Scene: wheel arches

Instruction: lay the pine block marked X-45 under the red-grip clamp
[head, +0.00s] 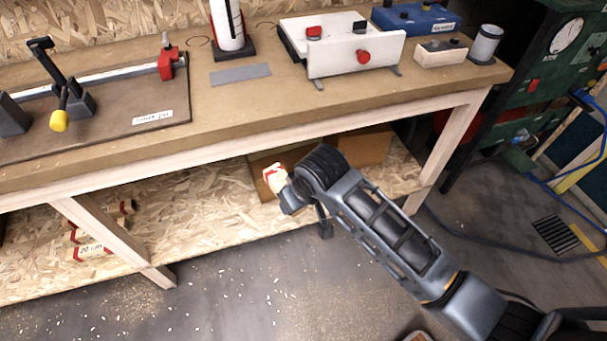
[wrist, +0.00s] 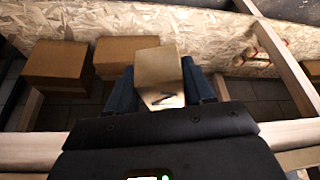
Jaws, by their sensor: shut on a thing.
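My gripper (head: 283,186) is shut on a pale wooden block (head: 273,178) with red on it, held in front of the bench, below its top. In the wrist view, the block (wrist: 158,72) sits between the two fingers (wrist: 162,90); a dark mark shows on its face, too partial to read. On the bench top at left, a red clamp part (head: 172,62) sits at the right end of a metal bar on a dark board. I cannot tell whether the red part is the red-grip clamp.
A white fixture with red knobs (head: 355,58), a blue case (head: 415,18) and a grey strip (head: 240,74) occupy the bench top. Cardboard boxes (wrist: 55,62) and labelled blocks (head: 95,248) are under the bench. The bench's front edge (head: 230,142) lies above my gripper in the head view.

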